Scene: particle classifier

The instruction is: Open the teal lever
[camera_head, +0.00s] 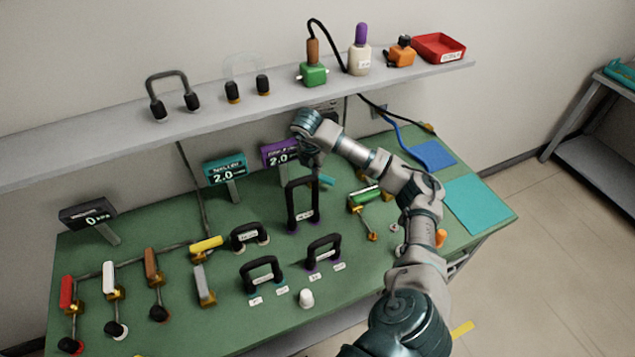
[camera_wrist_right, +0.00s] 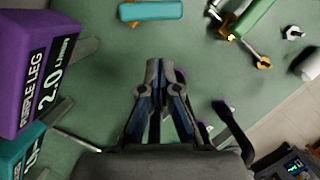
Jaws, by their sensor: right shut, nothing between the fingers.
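The teal lever (camera_head: 328,181) shows as a short teal handle on the green bench, just right of the tall black handle and partly hidden by my arm. In the right wrist view the teal lever (camera_wrist_right: 151,11) is a horizontal bar at the top edge. My right gripper (camera_head: 317,170) points down close to the lever, partly hidden by my wrist. In the wrist view the right gripper (camera_wrist_right: 160,66) has its fingertips together, with nothing between them, and the lever lies beyond the tips, apart from them in the picture. My left gripper is not in view.
A purple display (camera_head: 279,153) and a teal display (camera_head: 225,169) stand left of the gripper. A tall black handle (camera_head: 289,205) stands close by. A green lever (camera_head: 364,198) lies to the right. The shelf (camera_head: 215,112) runs behind, above the bench.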

